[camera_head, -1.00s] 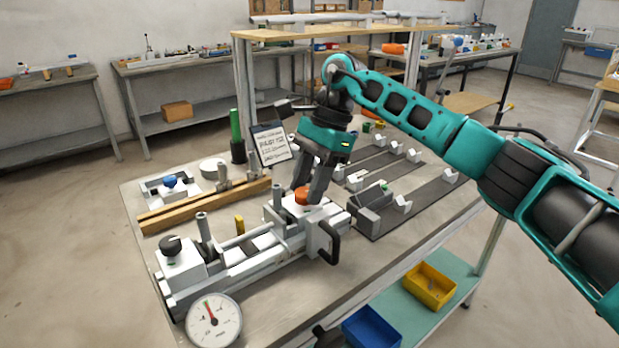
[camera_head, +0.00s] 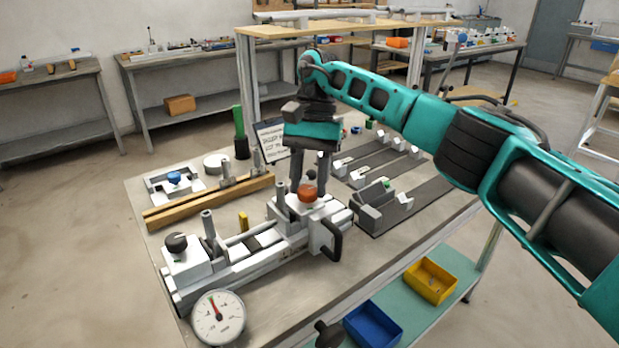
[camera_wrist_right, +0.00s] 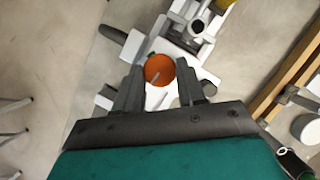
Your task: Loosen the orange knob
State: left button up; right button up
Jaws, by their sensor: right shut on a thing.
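The orange knob (camera_head: 308,192) sits on top of the white clamp block (camera_head: 290,208) at the right end of the grey jig on the table. My right gripper (camera_head: 309,186) comes down on it from above, and its dark fingers are shut on the knob. In the right wrist view the knob (camera_wrist_right: 159,70) lies between the fingertips of my right gripper (camera_wrist_right: 160,77), one on each side. A pale line and a small green mark show at the knob's edge. My left gripper is not in view.
A black knob (camera_head: 176,242) and upright posts stand on the jig's left part. A dial gauge (camera_head: 218,317) is at the front, and a black handle (camera_head: 332,240) sticks out on the right. Wooden bars (camera_head: 205,203) and a sign (camera_head: 271,140) are behind.

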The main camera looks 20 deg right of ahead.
dwell(0.5)
jog(key=o, duration=1.1)
jog(key=shift+c, duration=0.2)
jog(key=v, duration=0.5)
jog(key=shift+r+p, duration=0.1)
jog(key=shift+p, duration=0.2)
jog(key=shift+p+v, duration=1.15)
jog(key=shift+p, duration=1.3)
